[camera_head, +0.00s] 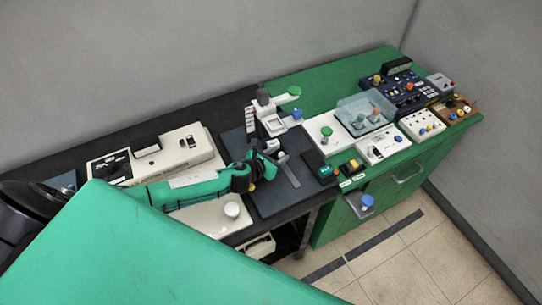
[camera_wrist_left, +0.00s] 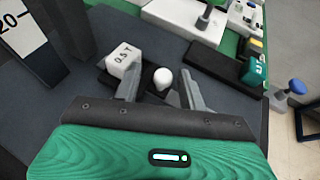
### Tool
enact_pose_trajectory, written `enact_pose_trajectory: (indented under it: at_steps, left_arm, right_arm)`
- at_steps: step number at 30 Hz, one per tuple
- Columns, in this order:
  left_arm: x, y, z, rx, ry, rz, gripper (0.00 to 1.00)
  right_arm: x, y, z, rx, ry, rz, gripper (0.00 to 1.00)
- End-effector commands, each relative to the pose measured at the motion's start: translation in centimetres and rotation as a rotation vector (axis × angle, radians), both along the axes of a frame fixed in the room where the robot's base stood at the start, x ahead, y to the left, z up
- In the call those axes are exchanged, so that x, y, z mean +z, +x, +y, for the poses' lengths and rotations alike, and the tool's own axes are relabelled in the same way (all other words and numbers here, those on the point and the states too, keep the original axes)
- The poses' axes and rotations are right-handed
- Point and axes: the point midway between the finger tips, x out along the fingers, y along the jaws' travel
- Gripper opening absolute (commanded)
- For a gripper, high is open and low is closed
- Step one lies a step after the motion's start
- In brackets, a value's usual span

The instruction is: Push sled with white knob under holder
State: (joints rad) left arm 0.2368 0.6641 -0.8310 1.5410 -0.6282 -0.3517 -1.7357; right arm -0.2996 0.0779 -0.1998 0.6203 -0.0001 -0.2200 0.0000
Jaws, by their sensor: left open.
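In the left wrist view, a round white knob (camera_wrist_left: 162,77) stands on a small dark sled (camera_wrist_left: 148,83) on the dark grey plate. A white block marked 0.5T (camera_wrist_left: 122,58) sits beside it on the left. My left gripper (camera_wrist_left: 159,74) is open, with one grey finger on each side of the knob; contact cannot be told. In the head view, my left gripper (camera_head: 278,151) is low over the dark plate, in front of the white holder (camera_head: 271,122), and the sled's knob cannot be made out. My right gripper is not in view.
A post with a white scale (camera_head: 250,118) stands left of the holder, and its scale shows in the wrist view (camera_wrist_left: 22,30). A black block with a teal piece (camera_head: 319,165) lies on the right. The front of the dark plate (camera_head: 290,200) is bare.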

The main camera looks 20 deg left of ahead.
Motion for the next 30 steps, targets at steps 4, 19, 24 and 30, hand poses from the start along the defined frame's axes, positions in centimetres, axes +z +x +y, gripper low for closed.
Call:
enact_pose_trajectory:
  at_steps: [4, 19, 24, 30]
  left_arm:
    - [0.3, -1.2, 0.4, -0.001, 0.001, 0.001, 0.41]
    - [3.7, -9.4, 2.7, -0.002, 0.002, 0.001, 0.41]
    - [4.7, -11.3, 3.2, 0.0, 0.0, 0.0, 0.41]
    - [5.2, -12.1, 3.4, 0.0, 0.001, -0.001, 0.41]
  right_arm:
    - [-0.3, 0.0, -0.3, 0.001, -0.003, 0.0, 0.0]
    - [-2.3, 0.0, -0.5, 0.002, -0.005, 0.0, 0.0]
    - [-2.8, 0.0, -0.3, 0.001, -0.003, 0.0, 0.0]
    - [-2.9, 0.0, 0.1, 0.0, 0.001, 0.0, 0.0]
